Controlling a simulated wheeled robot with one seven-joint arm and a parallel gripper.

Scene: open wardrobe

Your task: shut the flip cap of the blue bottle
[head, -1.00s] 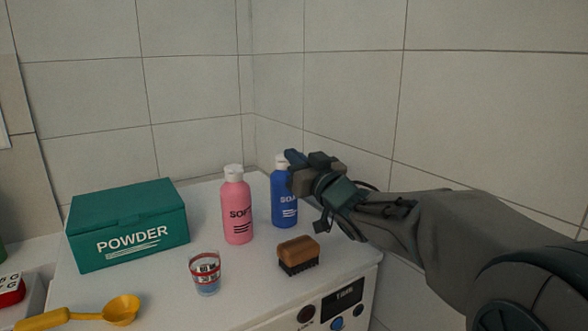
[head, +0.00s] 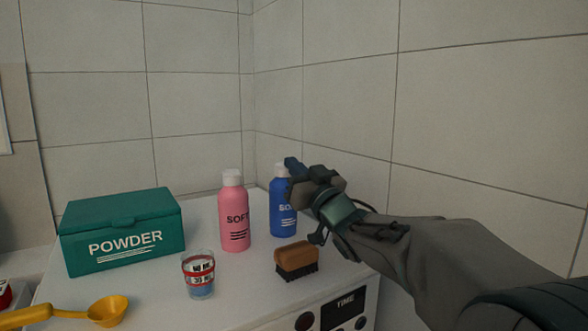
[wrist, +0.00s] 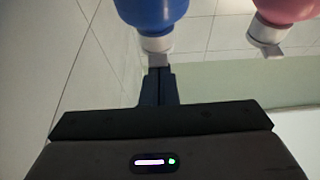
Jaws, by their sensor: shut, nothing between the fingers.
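The blue bottle (head: 282,212) stands upright at the back right of the white machine top, partly hidden by my gripper (head: 291,164). Its white cap (head: 279,171) shows just left of my fingertips. In the wrist view the scene is upside down. There the blue bottle (wrist: 150,12) hangs from the top edge with its white cap (wrist: 157,42) and a small grey tab below it. My gripper (wrist: 156,74) is shut and empty, its tips right at this tab. I cannot tell whether they touch, or whether the flip cap is open.
A pink bottle (head: 235,218) stands close left of the blue one. A brown brush (head: 296,258) lies in front. A cup (head: 199,272), a green powder box (head: 122,232) and a yellow scoop (head: 108,311) are further left. Tiled walls (head: 330,75) close off the back and right.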

